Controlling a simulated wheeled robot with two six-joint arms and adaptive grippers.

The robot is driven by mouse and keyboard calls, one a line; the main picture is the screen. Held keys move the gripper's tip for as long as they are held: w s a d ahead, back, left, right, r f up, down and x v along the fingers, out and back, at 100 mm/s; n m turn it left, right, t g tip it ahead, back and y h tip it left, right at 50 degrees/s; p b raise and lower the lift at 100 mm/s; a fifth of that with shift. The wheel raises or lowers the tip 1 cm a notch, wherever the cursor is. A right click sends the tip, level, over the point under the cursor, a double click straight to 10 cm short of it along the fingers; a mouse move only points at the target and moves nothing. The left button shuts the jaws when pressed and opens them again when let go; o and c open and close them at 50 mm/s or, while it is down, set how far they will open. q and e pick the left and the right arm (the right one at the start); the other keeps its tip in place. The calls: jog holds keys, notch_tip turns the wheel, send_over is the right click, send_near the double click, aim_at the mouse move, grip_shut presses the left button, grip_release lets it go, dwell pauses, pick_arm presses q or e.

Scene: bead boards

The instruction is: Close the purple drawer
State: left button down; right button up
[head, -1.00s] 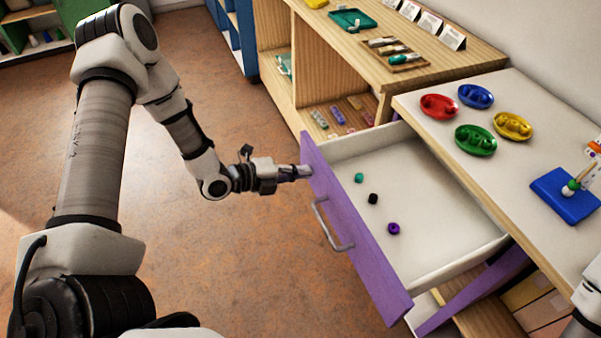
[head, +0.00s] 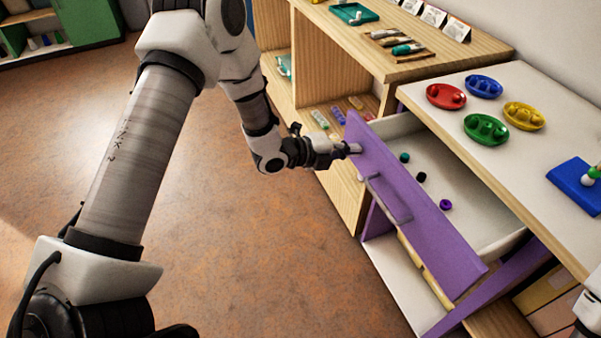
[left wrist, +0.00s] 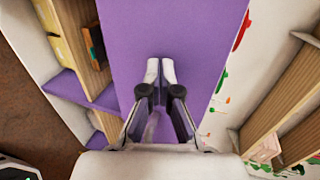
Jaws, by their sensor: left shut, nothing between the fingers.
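The purple drawer front (head: 425,215) stands out from the cabinet in the head view, so the drawer is partly open. Its grey bar handle (head: 385,198) is on the front. Inside the white drawer lie a teal bead (head: 404,157), a black bead (head: 421,176) and a purple bead (head: 445,204). My left gripper (head: 354,149) is shut and empty, its tips at the far upper part of the drawer front. In the left wrist view the shut fingertips (left wrist: 160,70) are against or very near the purple panel (left wrist: 190,35). Only a bit of my right arm shows; its gripper is out of view.
The white tabletop (head: 540,95) above the drawer holds red, blue, yellow and green dishes (head: 486,129) and a blue block stand (head: 577,185). A wooden shelf unit (head: 350,60) stands beyond the drawer. The floor (head: 250,250) in front is clear.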

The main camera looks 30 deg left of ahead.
pick_arm(q)
jog(key=w+d+b, duration=0.1)
jog(key=w+d, duration=0.1)
jog(key=w, duration=0.1)
jog(key=w+d+b, duration=0.1)
jog(key=w+d, duration=0.2)
jog(key=w, duration=0.1)
jog(key=w+d+b, duration=0.1)
jog(key=w+d, duration=0.2)
jog(key=w, duration=0.1)
jog(key=shift+d+f, duration=0.1)
jog(key=shift+d, duration=0.15)
jog(key=shift+w+d, duration=0.15)
jog(key=shift+r, duration=0.2)
